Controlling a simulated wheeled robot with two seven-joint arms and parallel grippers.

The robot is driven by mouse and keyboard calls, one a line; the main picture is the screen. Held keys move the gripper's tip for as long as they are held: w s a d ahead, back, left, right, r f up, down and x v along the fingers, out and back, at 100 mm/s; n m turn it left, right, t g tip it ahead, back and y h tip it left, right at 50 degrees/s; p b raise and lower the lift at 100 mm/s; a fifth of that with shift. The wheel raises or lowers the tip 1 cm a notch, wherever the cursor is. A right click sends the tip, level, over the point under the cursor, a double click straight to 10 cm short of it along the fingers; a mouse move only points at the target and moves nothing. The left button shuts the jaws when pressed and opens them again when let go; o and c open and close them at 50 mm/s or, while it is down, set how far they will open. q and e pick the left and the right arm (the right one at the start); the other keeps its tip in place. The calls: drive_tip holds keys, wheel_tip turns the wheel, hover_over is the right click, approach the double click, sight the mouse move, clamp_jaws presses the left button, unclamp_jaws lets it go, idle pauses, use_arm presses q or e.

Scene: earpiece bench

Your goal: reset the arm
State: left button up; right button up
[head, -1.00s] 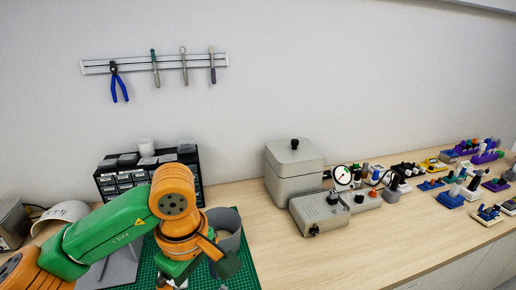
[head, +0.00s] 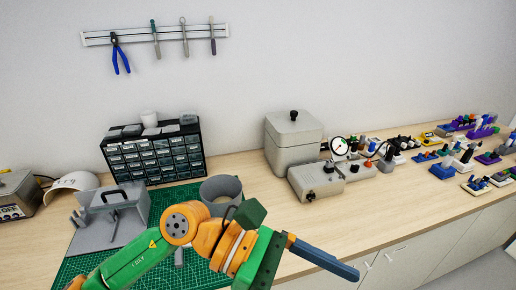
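My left arm comes in from the bottom left, with green and orange links. My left gripper (head: 345,270) points right and slightly down, in front of the bench's front edge. Its dark fingers appear as one bar from this angle, so I cannot tell whether they are open or shut. I see nothing held at the visible end. My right gripper is not in view.
A grey round pot (head: 222,187) stands just behind the arm on a green cutting mat (head: 160,203). A grey stand (head: 112,218) and a drawer cabinet (head: 152,157) are to the left. A grey box (head: 293,143) and several small devices line the back right.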

use_arm(q)
drive_tip(key=w+a+r+n+t+h, duration=0.2)
drive_tip(key=w+r+n+t+h, duration=0.55)
drive_tip(key=r+n+h, duration=0.5)
drive_tip(key=w+a+f+n+t+y, duration=0.1)
drive_tip(key=w+a+n+t+y, duration=0.25)
drive_tip(key=n+t, duration=0.5)
drive_tip(key=w+a+f+n+t+y, duration=0.1)
drive_tip(key=w+a+n+t+y, duration=0.25)
drive_tip(key=n+t, duration=0.45)
drive_tip(key=w+a+f+n+g+y, duration=0.1)
drive_tip(key=w+a+f+n+y, duration=0.1)
drive_tip(key=a+f+n+y, duration=0.6)
drive_tip(key=w+a+f+n+g+y, duration=0.15)
drive_tip(key=a+f+n+y, duration=0.35)
drive_tip(key=f+n+y, duration=0.65)
drive_tip(key=s+a+f+n+g, duration=0.2)
drive_tip(key=s+f+n+g, duration=0.3)
drive_tip(key=s+f, duration=0.55)
drive_tip(key=s+a+f+n+g, duration=0.2)
drive_tip(key=s+f+g, duration=0.6)
drive_tip(key=s+f, duration=0.25)
wheel_tip(320, 180, down, 23)
drive_tip(key=s+b, duration=0.2)
drive_tip(key=b, duration=0.4)
drive_tip(key=s+a+f+g+b, duration=0.2)
drive_tip(key=s+f+b, duration=0.2)
drive_tip(key=s+f, duration=0.7)
wheel_tip(320, 180, down, 3)
drive_tip(key=shift+r, duration=0.2)
